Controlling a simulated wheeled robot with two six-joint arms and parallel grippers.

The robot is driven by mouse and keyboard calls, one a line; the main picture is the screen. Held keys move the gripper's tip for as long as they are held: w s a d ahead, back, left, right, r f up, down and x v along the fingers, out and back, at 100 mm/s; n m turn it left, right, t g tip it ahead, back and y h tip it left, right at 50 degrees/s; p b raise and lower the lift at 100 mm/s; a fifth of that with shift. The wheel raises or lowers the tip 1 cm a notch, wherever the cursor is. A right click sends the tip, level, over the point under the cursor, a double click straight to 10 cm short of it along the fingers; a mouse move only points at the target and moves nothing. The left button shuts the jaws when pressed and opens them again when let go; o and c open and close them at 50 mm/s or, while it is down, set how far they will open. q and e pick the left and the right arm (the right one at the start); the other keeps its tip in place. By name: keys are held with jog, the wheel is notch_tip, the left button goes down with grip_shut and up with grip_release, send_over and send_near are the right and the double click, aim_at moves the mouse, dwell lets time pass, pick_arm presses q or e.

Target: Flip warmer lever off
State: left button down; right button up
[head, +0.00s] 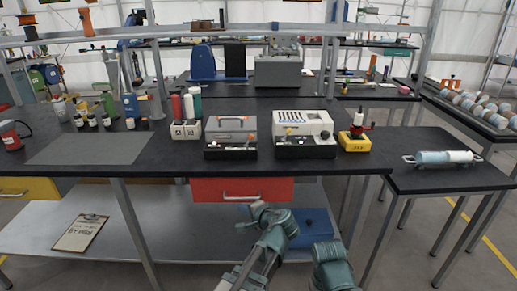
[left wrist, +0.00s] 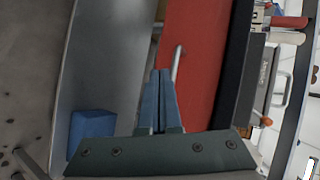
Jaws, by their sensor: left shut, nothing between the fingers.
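Two boxy devices stand side by side on the black bench; I cannot tell for sure which is the warmer. The grey box also shows in the left wrist view (left wrist: 263,85), with an orange-red knob (left wrist: 267,121). My left gripper (head: 258,207) is shut and empty, below the bench top before the red drawer; its blue fingers show in the left wrist view (left wrist: 160,74). My right gripper is not visible.
The red drawer (head: 210,189) with a metal handle is under the bench edge. A blue box (head: 312,224) sits on the lower shelf. The bench front is clear.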

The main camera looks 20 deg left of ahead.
aim_at(249, 140)
pick_arm(q)
jog(key=w+d+r+m+t, duration=0.2)
jog(key=d+r+m, duration=0.1)
jog(key=r, duration=0.1)
jog(key=w+d+r+m+t, duration=0.2)
jog(key=d+r+m+t, duration=0.1)
jog(key=r, duration=0.1)
jog(key=w+d+r+m+t, duration=0.2)
jog(key=d+r+t, duration=0.1)
jog(key=d+r, duration=0.1)
jog(key=shift+w+r+m+y, duration=0.15)
jog(key=shift+r+m+y, duration=0.15)
jog(key=shift+r+m, duration=0.1)
jog(key=p+x, duration=0.1)
jog(key=x, duration=0.9)
jog(key=shift+r, duration=0.1)
jog(key=shift+w+a+r+p, duration=0.1)
jog(key=shift+a+r+p, duration=0.25)
jog(key=shift+a, duration=0.2)
jog(key=shift+w+a+r+p, duration=0.1)
jog(key=shift+a+r+p, duration=0.1)
jog(key=shift+a+p, duration=0.25)
jog(key=shift+w+a+r, duration=0.1)
jog(key=shift+a, duration=0.35)
jog(key=shift+w+a+r, duration=0.1)
jog(key=shift+a, duration=0.3)
jog(key=shift+p, duration=0.3)
jog(key=shift+r+n, duration=0.2)
jog(key=shift+n, duration=0.2)
